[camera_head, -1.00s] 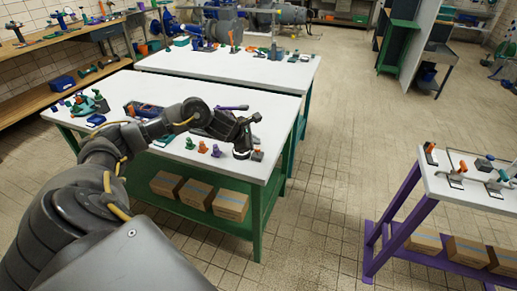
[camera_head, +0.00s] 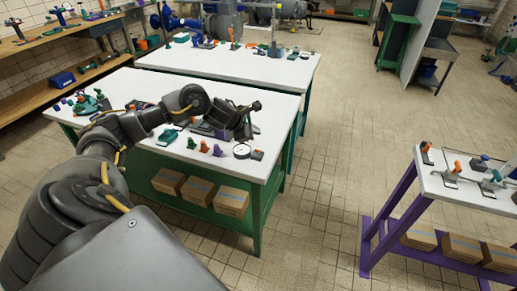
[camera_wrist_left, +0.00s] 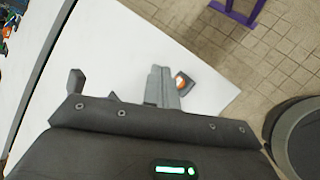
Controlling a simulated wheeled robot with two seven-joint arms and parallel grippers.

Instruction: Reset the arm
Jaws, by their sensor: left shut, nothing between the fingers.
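My left arm enters the head view from the left and reaches over the near white table (camera_head: 270,110). My left gripper (camera_head: 247,114) is dark grey and shut, with nothing visible held. It is above the table's right part, apart from the items there. In the left wrist view, grey finger parts (camera_wrist_left: 160,86) show over the white tabletop (camera_wrist_left: 125,50), beside a small dark item with an orange top (camera_wrist_left: 183,82). My right gripper is not in view.
Below my gripper are a round white gauge (camera_head: 241,151), a green figure-like piece (camera_head: 191,143) and an orange piece (camera_head: 204,146). A purple-framed table (camera_head: 470,185) stands at right. Cardboard boxes (camera_head: 197,190) sit on the lower shelf. The floor between the tables is clear.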

